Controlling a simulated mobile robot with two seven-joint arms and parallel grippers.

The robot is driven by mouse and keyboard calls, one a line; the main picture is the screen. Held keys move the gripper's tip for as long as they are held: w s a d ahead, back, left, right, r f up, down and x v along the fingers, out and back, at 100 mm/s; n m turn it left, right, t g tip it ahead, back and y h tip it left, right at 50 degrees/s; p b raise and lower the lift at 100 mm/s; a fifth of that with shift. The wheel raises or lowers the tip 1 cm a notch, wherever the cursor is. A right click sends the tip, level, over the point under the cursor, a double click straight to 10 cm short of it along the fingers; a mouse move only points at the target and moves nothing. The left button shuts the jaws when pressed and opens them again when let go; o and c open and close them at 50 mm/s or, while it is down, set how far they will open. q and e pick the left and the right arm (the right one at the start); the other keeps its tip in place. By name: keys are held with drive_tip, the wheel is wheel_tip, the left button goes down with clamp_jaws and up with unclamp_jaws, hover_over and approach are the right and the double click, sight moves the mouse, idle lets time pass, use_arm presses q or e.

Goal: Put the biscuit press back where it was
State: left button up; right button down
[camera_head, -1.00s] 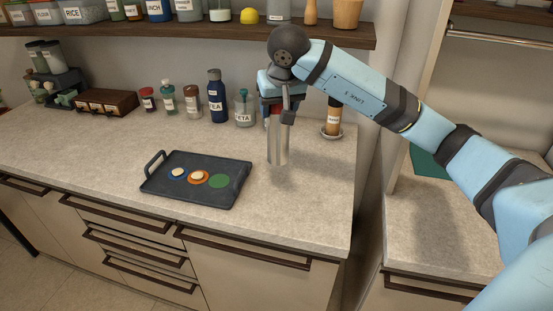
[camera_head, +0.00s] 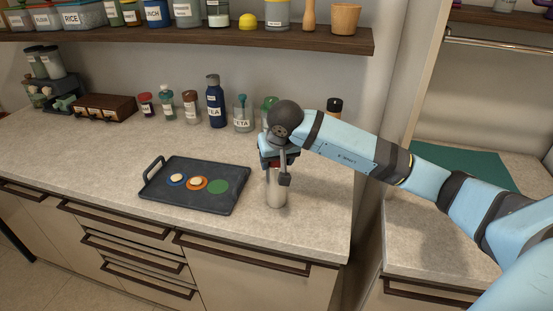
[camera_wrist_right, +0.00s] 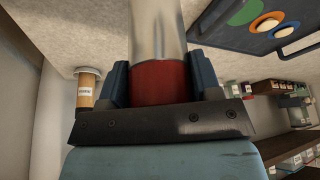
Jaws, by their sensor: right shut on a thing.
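The biscuit press (camera_head: 276,192) is a silver metal cylinder with a red band. My right gripper (camera_head: 277,165) is shut on it from above and holds it upright over the counter, just right of the tray. I cannot tell whether its base touches the counter. In the right wrist view, the two blue fingers of my right gripper (camera_wrist_right: 163,88) flank the red band of the press (camera_wrist_right: 158,30). My left gripper is not in view.
A dark tray (camera_head: 240,172) holds blue, orange and green discs, with pale pieces on the blue and orange ones. Several jars and a blue bottle (camera_head: 215,105) line the wall. The counter (camera_head: 315,220) right of the press is clear.

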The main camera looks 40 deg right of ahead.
drive_tip(key=shift+c, duration=1.5)
unclamp_jaws()
drive_tip(key=shift+f, duration=0.1)
